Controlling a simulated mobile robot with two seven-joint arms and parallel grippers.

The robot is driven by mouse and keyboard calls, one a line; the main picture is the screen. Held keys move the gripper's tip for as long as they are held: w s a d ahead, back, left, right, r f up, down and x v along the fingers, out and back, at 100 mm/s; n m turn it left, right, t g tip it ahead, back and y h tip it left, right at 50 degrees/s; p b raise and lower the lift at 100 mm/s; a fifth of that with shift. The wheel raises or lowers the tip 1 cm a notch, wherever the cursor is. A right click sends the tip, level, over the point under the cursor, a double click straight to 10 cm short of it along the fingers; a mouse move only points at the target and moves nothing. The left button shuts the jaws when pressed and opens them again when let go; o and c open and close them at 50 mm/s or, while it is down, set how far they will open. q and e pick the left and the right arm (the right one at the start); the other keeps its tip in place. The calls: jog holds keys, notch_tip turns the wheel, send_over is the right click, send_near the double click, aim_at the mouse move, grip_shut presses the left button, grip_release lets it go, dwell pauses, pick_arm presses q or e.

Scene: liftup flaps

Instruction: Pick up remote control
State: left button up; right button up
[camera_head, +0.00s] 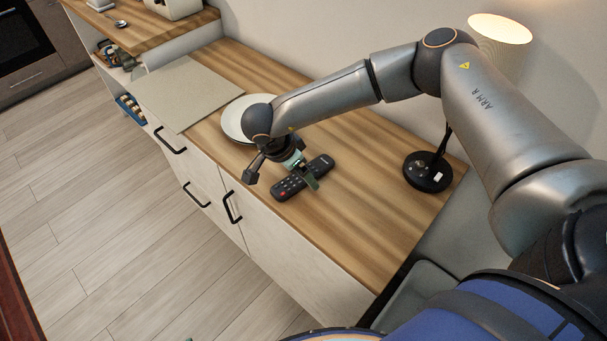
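The black remote control (319,166) lies on the wooden top of the low cabinet (350,228), with a red button near its lower left end. My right gripper (282,183), on the arm marked ARM R, is over the remote. Its fingers are spread apart, one beyond the cabinet's front edge side and one across the middle of the remote. It partly hides the remote. I cannot tell whether a finger touches it. My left gripper is not in view.
A white plate (234,122) sits just behind my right wrist, beside a grey-beige mat (186,95). A lamp with a black base (428,172) stands to the right. The wooden top in front of the lamp is clear. Black handles (232,207) stick out from the cabinet front.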

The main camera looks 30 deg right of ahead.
jog(key=shift+f, duration=0.1)
grip_shut()
dwell(0.8)
